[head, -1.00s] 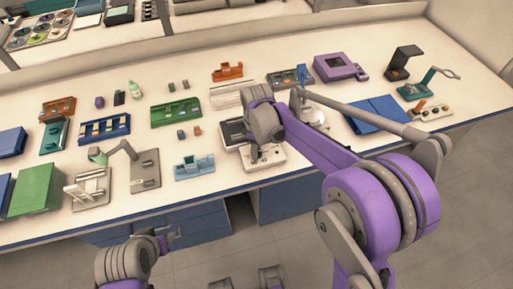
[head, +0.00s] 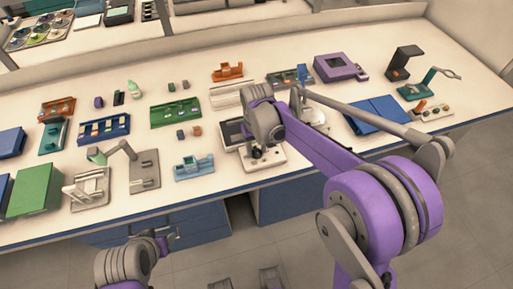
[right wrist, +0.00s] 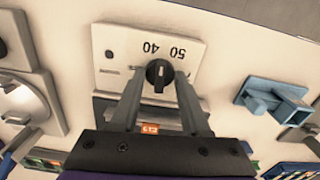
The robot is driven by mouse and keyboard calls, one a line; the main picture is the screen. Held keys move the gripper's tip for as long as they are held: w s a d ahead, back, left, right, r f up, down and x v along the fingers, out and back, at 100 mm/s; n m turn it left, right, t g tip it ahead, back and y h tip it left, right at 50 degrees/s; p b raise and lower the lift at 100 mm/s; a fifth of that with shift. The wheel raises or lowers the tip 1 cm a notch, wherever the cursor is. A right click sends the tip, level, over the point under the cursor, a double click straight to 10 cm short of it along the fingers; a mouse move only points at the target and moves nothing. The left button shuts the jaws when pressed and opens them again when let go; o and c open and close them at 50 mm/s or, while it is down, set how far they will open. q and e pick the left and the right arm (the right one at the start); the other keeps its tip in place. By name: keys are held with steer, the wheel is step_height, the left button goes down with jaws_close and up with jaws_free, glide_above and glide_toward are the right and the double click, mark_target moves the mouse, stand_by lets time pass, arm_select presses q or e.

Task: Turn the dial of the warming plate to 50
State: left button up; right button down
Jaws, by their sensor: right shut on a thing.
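The warming plate (head: 277,160) stands near the front edge of the bench, with a dark top and a pale front panel. Its black dial (right wrist: 159,72) shows in the right wrist view on the white panel (right wrist: 121,42), which bears the upside-down numbers 50 and 40. A pale line on the dial runs roughly up and down in that view; I cannot tell its exact setting. My right gripper (right wrist: 160,76) is shut on the dial, one finger on each side. My left gripper (head: 173,239) hangs in front of the bench, away from the plate; its jaw opening is unclear.
A blue holder (head: 194,167) stands left of the plate, and a grey stand (head: 145,171) is farther left. A white rack (head: 228,94) is behind the plate. Dark blue flat items (head: 375,113) lie to the right. Clear bench lies between the objects.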

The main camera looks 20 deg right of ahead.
mark_target(257, 150)
steer(key=m, duration=0.6)
steer(key=shift+m, duration=0.3)
stand_by(0.5)
steer(key=shift+c, duration=1.9)
jaws_free()
step_height(257, 150, up, 11)
steer(key=p, duration=0.1)
steer(key=shift+f, duration=0.1)
